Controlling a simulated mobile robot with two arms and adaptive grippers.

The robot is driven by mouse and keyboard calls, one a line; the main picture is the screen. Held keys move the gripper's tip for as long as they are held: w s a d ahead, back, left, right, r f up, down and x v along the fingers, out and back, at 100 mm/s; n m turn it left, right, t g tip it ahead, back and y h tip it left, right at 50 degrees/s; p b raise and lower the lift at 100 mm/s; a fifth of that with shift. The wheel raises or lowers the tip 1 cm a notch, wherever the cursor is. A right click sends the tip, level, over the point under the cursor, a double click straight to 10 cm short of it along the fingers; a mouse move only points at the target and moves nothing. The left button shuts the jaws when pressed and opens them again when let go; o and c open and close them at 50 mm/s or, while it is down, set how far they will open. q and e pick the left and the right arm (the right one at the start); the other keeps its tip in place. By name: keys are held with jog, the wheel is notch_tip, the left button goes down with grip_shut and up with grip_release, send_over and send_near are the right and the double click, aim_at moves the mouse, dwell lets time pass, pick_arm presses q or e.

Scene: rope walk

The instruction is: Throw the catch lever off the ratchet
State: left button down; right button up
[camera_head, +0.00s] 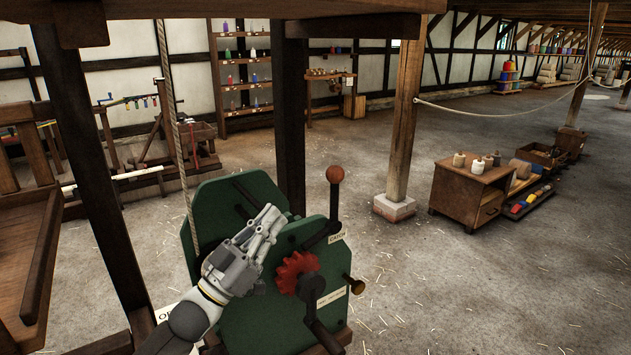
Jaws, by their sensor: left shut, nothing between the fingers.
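The catch lever (334,204) stands at the right of the green winch housing (220,195), its shaft black and its knob (335,174) red-orange. It points upward above a plate reading CATCH (338,237). The red toothed ratchet wheel (297,270) sits below it, on the housing's front. The lower end of the lever's arm runs down toward the wheel; I cannot tell whether it touches the teeth. My left gripper (269,220) is shut and empty, in front of the housing, left of the lever and apart from its knob. My right gripper is not in view.
A taut rope (174,120) runs down at the left of the housing. Dark timber posts (291,110) stand close behind and left.

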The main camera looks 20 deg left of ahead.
pick_arm(q)
jog(key=w+f+p+x, duration=0.1)
jog(key=p+x, duration=0.3)
jog(key=x, duration=0.8)
jog(key=shift+w+d+f, duration=0.35)
jog(key=shift+f, duration=0.2)
